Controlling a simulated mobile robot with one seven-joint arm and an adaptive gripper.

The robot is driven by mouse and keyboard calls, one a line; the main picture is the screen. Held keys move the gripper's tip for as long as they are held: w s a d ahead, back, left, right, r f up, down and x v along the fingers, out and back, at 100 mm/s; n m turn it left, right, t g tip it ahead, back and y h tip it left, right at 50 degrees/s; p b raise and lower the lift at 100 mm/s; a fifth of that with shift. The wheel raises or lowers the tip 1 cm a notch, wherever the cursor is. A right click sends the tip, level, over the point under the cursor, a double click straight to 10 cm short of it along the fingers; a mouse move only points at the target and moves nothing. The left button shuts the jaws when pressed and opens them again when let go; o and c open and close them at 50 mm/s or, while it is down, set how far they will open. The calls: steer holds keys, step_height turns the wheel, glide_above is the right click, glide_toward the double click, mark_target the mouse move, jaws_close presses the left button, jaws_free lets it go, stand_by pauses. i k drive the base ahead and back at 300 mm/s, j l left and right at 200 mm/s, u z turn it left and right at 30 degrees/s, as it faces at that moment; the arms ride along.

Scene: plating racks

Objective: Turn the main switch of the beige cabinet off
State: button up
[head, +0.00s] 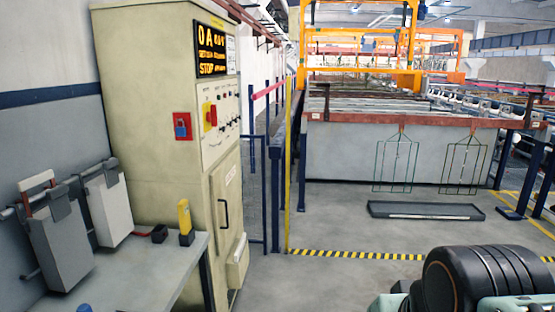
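The beige cabinet (150,110) stands upright on the left in the head view. Its main switch (211,115), a red handle on a yellow plate, is on the front panel below the display; I cannot tell its exact setting. The lit display (211,52) shows amber text that seems to read "0 A" and "STOP". A red plate with a blue padlock (182,127) is on the cabinet's side face. Part of my arm shows at the bottom right, apart from the cabinet. My gripper's fingers are not in view.
A grey bench (165,268) with a yellow device (184,216) on it stands before the cabinet at the lower left. Grey boxes (62,245) hang on the wall rail. A blue post railing (277,190) stands right of the cabinet. The floor at centre is clear.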

mark_target(210, 116)
steer(key=i+l+u, duration=0.1)
steer(key=i, duration=1.1)
steer(key=i+l+u, duration=0.1)
steer(key=i+u, duration=0.25)
steer(key=i+l+u, duration=0.3)
steer(key=i, duration=0.25)
